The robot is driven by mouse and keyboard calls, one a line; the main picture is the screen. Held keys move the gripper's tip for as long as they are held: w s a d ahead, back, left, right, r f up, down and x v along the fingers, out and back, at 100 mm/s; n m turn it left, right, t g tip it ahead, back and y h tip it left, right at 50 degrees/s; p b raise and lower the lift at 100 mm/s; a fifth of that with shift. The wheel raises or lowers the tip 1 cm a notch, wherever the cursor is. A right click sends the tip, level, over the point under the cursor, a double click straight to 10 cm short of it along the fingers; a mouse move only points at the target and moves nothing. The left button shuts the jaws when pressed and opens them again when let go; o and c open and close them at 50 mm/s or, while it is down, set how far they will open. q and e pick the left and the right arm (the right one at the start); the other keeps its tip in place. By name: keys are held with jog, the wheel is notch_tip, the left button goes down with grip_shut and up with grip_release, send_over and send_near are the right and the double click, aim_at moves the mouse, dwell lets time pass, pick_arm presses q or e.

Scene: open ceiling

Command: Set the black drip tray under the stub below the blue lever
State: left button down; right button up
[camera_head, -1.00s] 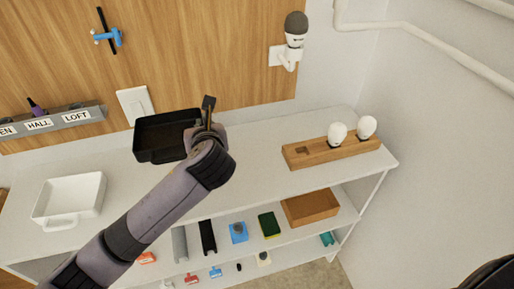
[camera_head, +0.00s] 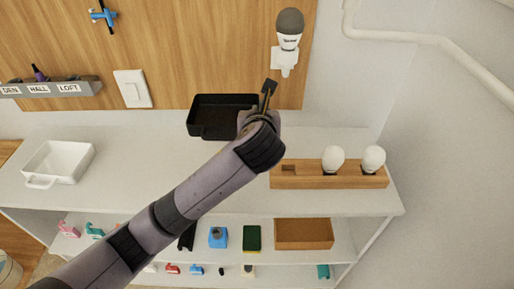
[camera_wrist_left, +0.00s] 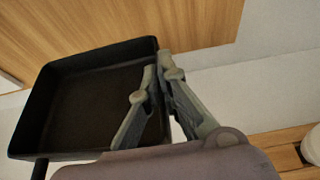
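The black drip tray (camera_head: 222,133) is a shallow rectangular open tray, apparently empty, at the back of the white counter near the wood wall panel. My left gripper (camera_head: 268,92) is at its right side. In the left wrist view the fingers (camera_wrist_left: 165,66) pinch the right wall of the tray (camera_wrist_left: 95,95), one finger inside and one outside. I cannot tell whether the tray is lifted clear of the counter. The blue lever (camera_head: 103,16) is on the panel at upper left, with a black rod across it. I cannot make out a separate stub below it. My right gripper is not in view.
A white dish (camera_head: 58,162) stands on the counter at left. A wooden block (camera_head: 300,175) with two white bulbs is at right. A grey labelled rail (camera_head: 50,88) and a switch plate (camera_head: 132,89) are on the wall. The counter between dish and tray looks clear.

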pick_arm(q)
jog(key=f, duration=0.7)
jog(key=shift+d+f, duration=0.25)
jog(key=shift+f, duration=0.6)
notch_tip(320, 180, down, 4)
jog(key=shift+r, duration=0.1)
jog(key=shift+f, duration=0.2)
jog(key=c, duration=2.1)
grip_release()
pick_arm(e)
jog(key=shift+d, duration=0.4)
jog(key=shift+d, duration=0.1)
pick_arm(q)
jog(key=shift+r, duration=0.15)
jog(key=v, duration=1.2)
jog(key=shift+s, duration=0.1)
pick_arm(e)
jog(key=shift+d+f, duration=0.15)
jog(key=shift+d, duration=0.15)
